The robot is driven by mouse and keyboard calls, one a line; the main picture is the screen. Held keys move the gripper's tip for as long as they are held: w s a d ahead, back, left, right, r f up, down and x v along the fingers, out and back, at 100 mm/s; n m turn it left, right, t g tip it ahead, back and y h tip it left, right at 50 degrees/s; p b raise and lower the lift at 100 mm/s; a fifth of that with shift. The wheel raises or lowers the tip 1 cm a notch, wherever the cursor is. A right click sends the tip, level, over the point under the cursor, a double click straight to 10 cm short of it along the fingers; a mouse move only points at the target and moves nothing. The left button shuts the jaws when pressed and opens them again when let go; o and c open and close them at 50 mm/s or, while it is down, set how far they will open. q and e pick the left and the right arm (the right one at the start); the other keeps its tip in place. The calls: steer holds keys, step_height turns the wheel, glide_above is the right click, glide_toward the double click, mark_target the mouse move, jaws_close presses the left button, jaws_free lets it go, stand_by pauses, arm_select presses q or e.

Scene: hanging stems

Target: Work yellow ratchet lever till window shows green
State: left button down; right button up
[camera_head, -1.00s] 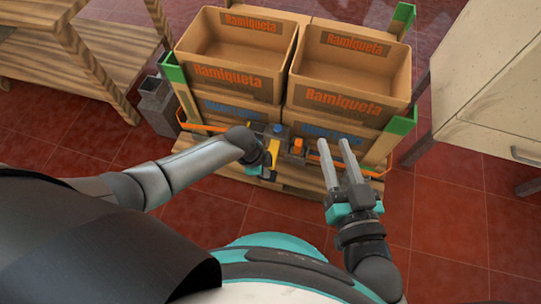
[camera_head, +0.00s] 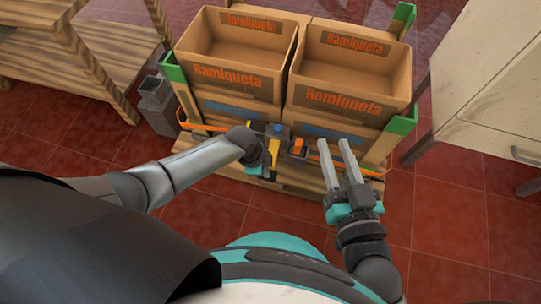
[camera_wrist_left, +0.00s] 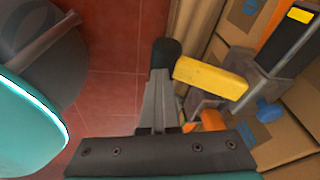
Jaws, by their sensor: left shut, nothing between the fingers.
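The yellow ratchet lever (camera_wrist_left: 210,76) shows in the left wrist view as a yellow bar with a black end grip. It joins a grey ratchet body beside the cartons. In the head view the lever (camera_head: 274,148) is partly hidden by my left wrist. My left gripper (camera_wrist_left: 158,80) is shut and empty, its fingertips at the black grip; I cannot tell whether they touch. A yellow patch (camera_wrist_left: 302,15) shows on a dark part at the upper right, possibly the window; I see no green there. My right gripper (camera_head: 334,146) is open and empty, right of the ratchet.
Two open brown crates (camera_head: 238,54) (camera_head: 350,72) stand on stacked cartons on a wooden pallet (camera_head: 232,166) with green corner pieces. An orange strap (camera_head: 200,128) runs across the front. A wooden shelf is at left, a pale cabinet (camera_head: 490,80) at right. Red floor in front is clear.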

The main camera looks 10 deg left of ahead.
arm_select(q)
steer(key=shift+w+a+r, duration=0.1)
steer(key=r+p, duration=0.1)
steer(key=p, duration=0.1)
steer(key=s+r+p, duration=0.1)
steer(key=r+p, duration=0.1)
steer(key=shift+p, duration=0.35)
steer(key=shift+f, duration=0.1)
steer(key=shift+s, duration=0.1)
steer(key=shift+r+p, duration=0.6)
steer(key=shift+p, duration=0.15)
